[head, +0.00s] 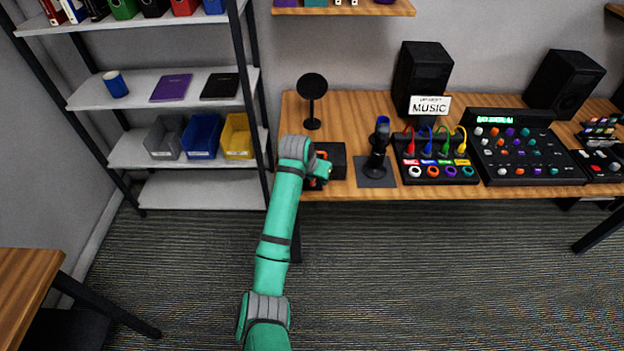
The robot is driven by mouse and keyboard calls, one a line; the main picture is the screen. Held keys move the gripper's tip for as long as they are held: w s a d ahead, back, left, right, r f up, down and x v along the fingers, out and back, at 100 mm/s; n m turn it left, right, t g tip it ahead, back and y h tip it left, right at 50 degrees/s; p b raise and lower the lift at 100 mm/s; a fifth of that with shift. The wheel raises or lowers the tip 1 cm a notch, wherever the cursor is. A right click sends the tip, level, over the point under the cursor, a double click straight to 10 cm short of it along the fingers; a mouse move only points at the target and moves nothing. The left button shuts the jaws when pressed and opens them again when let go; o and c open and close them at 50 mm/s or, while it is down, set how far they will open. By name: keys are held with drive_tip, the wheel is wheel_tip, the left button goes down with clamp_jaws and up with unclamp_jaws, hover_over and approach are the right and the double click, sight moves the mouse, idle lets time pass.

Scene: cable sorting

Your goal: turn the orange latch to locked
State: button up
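A black box (337,157) sits at the left front edge of the wooden table. Small orange parts show around my arm's end at the box, one of them at the upper edge of my wrist (321,154). I cannot tell which is the orange latch or how it is turned, since my arm covers most of the box's left side. My teal and grey arm reaches up from the bottom of the head view, and my gripper (318,180) is at the box's left front. Its fingers are mostly hidden, and I cannot tell whether it touches the latch.
Right of the box on the table (345,110) stand a dark upright device on a pad (376,181), a panel with coloured cables (437,172), a mixer (520,150) and speakers. A round black stand (312,99) is behind. A shelf with bins (200,137) stands left.

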sight(310, 183)
drive_tip(key=w+a+r+y, duration=0.1)
drive_tip(key=a+r, duration=0.3)
drive_tip(key=shift+g, duration=0.4)
drive_tip(key=x, duration=1)
drive_tip(key=shift+w+d, duration=0.1)
drive_tip(key=shift+w+d+f, duration=0.15)
drive_tip(key=shift+d+f, duration=0.2)
drive_tip(key=shift+f, duration=0.1)
drive_tip(key=shift+a, duration=0.15)
clamp_jaws()
